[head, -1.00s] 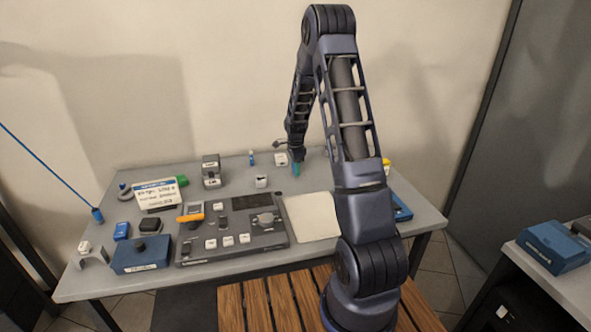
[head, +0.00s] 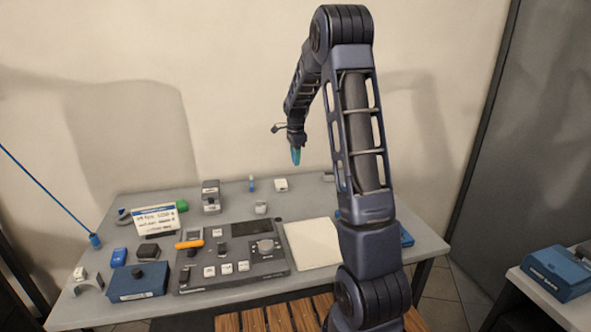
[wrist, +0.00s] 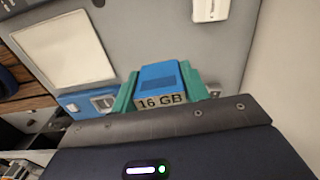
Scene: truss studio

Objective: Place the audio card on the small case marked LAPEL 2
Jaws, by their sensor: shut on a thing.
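My gripper (head: 296,156) has teal fingertips and hangs in the air above the back of the table. In the wrist view it is shut on a blue card (wrist: 160,76) marked "16 GB", one finger on each side. Small pale cases stand on the table: one (head: 281,185) at the back and one (head: 261,207) nearer the middle, both below and apart from my gripper. The wrist view shows part of a white item (wrist: 210,8) at its top edge. I cannot read LAPEL 2 on any of them.
A mixer panel (head: 230,255), a blue box (head: 138,282) and a lettered sign (head: 156,220) fill the table's left and middle. A white mat (head: 313,243) lies bare right of the mixer. A grey stacked item (head: 211,196) stands behind.

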